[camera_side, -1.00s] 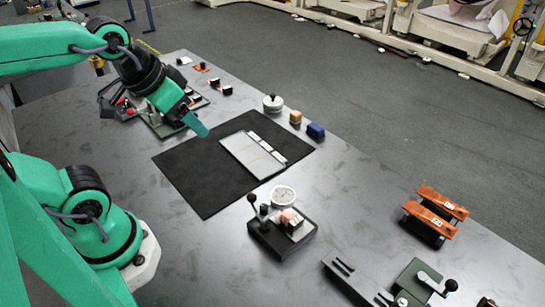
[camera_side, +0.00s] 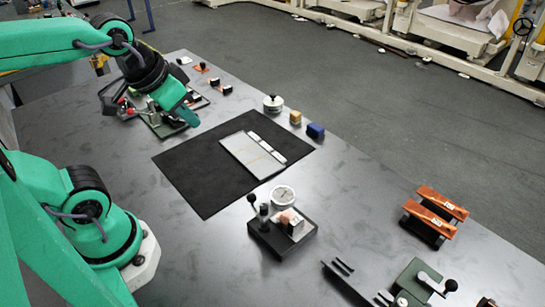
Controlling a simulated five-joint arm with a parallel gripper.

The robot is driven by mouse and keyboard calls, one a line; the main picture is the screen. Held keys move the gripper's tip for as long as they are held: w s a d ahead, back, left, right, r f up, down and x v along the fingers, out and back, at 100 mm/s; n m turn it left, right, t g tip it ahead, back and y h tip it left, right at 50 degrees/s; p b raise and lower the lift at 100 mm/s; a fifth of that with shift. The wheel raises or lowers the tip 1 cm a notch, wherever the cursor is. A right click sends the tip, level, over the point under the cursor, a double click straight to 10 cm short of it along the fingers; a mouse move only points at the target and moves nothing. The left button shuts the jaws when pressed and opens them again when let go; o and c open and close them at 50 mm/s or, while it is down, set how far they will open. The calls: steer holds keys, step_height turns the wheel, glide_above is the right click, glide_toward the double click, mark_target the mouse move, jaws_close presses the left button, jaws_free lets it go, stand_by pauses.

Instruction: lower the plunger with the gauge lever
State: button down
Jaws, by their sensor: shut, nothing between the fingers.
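The gauge (camera_side: 283,230) stands near the front middle of the table. It has a dark base, a white round dial (camera_side: 283,196) and a lever (camera_side: 251,199) with a black ball knob on its left side. A pinkish copper-coloured piece sits by the light block on the base. The plunger is too small to make out.
The black mat (camera_side: 190,180) bears a light grey plate (camera_side: 240,156). Blue (camera_side: 316,130) and yellow (camera_side: 296,117) blocks and a round white-topped pot (camera_side: 273,104) stand beyond it. An orange-topped rack (camera_side: 435,212) and a green fixture (camera_side: 417,280) stand at right.

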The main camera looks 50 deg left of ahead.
steer(key=w+d+f+m+g, duration=0.1)
steer(key=w+d+f+g, duration=0.2)
steer(key=w, duration=0.5)
steer(key=w+d+f+g, duration=0.4)
steer(key=w+d, duration=0.2)
steer(key=w, duration=0.2)
steer(key=shift+d+m+g+y, duration=0.3)
steer(key=shift+d+m+g, duration=0.1)
steer(key=shift+s+f, duration=0.1)
stand_by(0.3)
steer(key=shift+s+a+f, duration=0.15)
steer(key=shift+s+f, duration=0.8)
steer(key=shift+f, duration=0.9)
steer(key=shift+s+a+f, duration=0.15)
steer(key=shift+s+f, duration=0.8)
steer(key=shift+f, duration=0.95)
steer(key=shift+s+a+f, duration=0.15)
steer(key=shift+s+f, duration=0.8)
steer(key=shift+f, duration=0.9)
